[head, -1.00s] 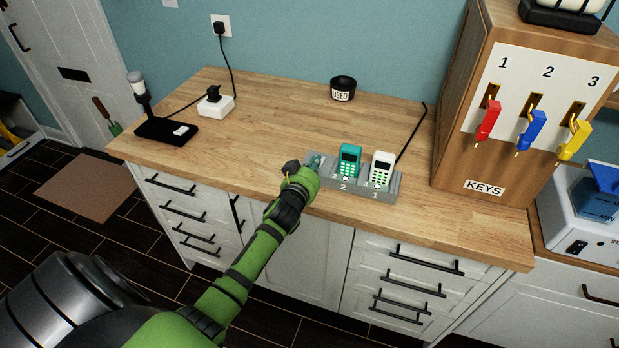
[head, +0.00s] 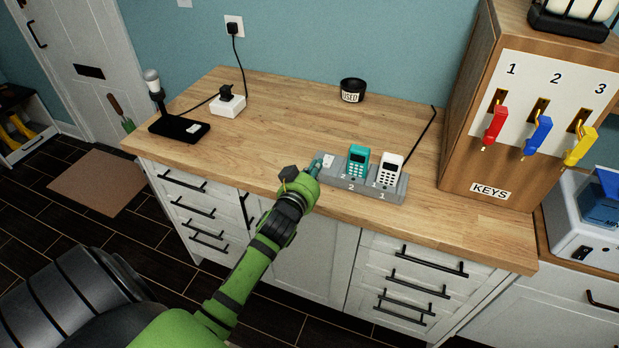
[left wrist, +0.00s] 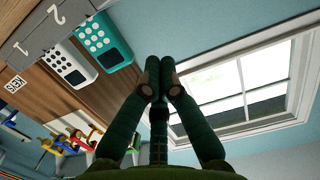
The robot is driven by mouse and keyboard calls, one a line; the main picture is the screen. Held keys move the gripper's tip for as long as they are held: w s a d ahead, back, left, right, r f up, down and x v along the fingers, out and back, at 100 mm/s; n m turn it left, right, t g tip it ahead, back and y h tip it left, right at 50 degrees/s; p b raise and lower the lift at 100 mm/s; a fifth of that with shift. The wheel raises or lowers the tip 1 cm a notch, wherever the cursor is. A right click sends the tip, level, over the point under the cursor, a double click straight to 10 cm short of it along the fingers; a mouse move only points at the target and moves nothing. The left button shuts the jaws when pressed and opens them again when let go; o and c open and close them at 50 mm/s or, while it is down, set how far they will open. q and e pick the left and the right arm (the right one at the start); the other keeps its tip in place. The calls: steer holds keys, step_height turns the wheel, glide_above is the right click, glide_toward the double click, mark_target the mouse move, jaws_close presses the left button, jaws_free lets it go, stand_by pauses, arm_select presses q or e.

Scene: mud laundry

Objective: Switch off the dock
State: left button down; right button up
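The grey dock (head: 366,190) lies near the front edge of the wooden counter. A teal handset (head: 357,162) stands in its slot 2 and a white handset (head: 389,169) in slot 1. A small white label shows at its left end, partly behind my gripper. My left gripper (head: 316,165) is at the dock's left end; I cannot tell if it touches. In the left wrist view the fingertips (left wrist: 160,78) meet with nothing between them. That view also shows the dock (left wrist: 42,28), the white handset (left wrist: 64,66) and the teal handset (left wrist: 98,43). My right gripper is not in view.
A wooden key cabinet (head: 463,140) stands right of the dock, with red, blue and yellow keys. A black cup marked USED (head: 352,91) is behind. A black stand (head: 180,130) and white power box (head: 228,105) are at the left. The counter's middle is clear.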

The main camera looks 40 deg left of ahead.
arm_select(q)
steer(key=v, duration=0.4)
steer(key=shift+b, duration=0.3)
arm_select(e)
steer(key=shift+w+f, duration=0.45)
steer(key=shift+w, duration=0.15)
arm_select(q)
steer(key=shift+w, duration=0.1)
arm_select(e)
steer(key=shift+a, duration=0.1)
